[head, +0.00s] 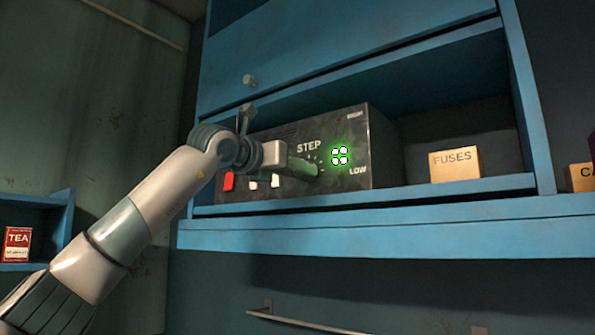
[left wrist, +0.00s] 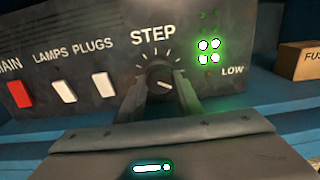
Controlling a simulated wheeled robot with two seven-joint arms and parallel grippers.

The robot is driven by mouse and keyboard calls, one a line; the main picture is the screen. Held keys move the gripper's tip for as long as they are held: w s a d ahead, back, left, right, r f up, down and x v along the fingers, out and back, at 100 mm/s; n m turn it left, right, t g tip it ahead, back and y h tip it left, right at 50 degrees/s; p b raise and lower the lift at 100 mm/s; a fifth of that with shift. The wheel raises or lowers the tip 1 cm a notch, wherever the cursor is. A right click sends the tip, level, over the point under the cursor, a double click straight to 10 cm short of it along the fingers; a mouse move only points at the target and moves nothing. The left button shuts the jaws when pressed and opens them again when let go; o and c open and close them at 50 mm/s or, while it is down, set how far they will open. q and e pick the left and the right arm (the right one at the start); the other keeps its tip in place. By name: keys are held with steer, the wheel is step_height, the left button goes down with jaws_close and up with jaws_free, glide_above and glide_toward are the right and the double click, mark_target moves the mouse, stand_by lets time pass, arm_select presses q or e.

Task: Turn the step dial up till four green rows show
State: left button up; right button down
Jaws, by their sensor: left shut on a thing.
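The black control box (head: 385,150) sits on the blue shelf, with a round black STEP dial (left wrist: 160,76) on its front, ringed by pale tick marks. My left gripper (head: 312,170) reaches in from the left and is shut on the dial. In the left wrist view its fingers (left wrist: 164,92) sit on either side of the knob. The fingers hide part of the dial, and its exact pointing is hard to read. Right of it, green lamps (left wrist: 208,51) glow in two rows of two, between the HIGH and LOW labels. The same two rows show in the head view (head: 339,155). My right gripper is not in view.
Left of the dial are a red MAIN switch (left wrist: 19,94) and white LAMPS (left wrist: 63,91) and PLUGS (left wrist: 104,84) switches, close to my left finger. A FUSES box (head: 455,164) stands to the right on the shelf. A TEA tin (head: 17,245) is at far left.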

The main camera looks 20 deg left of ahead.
arm_select(q)
steer(key=shift+a+r+m, duration=0.1)
steer(key=shift+m, duration=2.7)
steer(key=o, duration=1)
steer(key=shift+o, duration=0.2)
steer(key=shift+s, duration=0.1)
